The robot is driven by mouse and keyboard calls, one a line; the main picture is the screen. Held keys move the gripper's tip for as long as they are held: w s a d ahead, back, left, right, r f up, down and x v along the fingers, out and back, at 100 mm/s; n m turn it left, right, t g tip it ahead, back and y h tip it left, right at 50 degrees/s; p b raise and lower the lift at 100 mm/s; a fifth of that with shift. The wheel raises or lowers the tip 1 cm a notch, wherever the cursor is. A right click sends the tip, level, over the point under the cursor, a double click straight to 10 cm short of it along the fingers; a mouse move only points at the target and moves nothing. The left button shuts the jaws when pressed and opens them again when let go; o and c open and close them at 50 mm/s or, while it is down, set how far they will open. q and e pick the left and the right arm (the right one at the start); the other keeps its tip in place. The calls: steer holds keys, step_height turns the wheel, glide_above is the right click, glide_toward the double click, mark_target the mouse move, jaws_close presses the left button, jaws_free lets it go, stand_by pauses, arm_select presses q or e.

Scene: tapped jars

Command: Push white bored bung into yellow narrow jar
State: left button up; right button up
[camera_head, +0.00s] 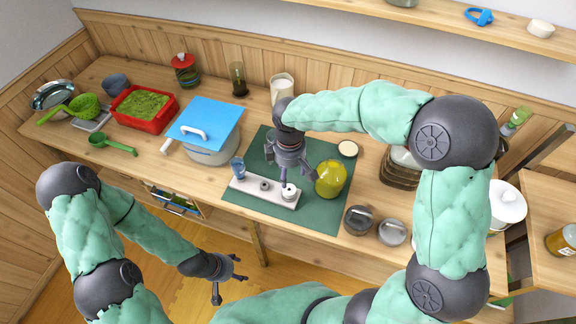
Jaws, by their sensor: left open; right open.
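The white bored bung (290,194) sits at the right end of a pale narrow tray (251,190) on the green mat (313,214). The yellow jar (330,180), round and glossy, stands on the mat just right of the bung. My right gripper (286,181) is open and points down right over the bung. Its fingers partly cover the bung, and I cannot tell whether they touch it. My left gripper (229,282) is open and empty, low in front of the worktop's front edge, away from the jar and bung.
A blue glass piece (238,168) and a grey ring (265,184) share the tray. A cream round lid (348,149) lies behind the jar. A pot with a blue board (207,125) is left; dark-topped jars (358,219) are right. The mat's front is clear.

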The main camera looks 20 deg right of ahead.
mark_target(289, 187)
step_height(289, 187, down, 9)
steer(key=b, duration=0.2)
steer(key=shift+f+b, duration=0.15)
steer(key=shift+b, duration=0.15)
steer(key=c, duration=1.1)
steer(key=o, duration=1.1)
step_height(289, 187, up, 11)
steer(key=p, duration=0.3)
steer(key=shift+f, duration=0.1)
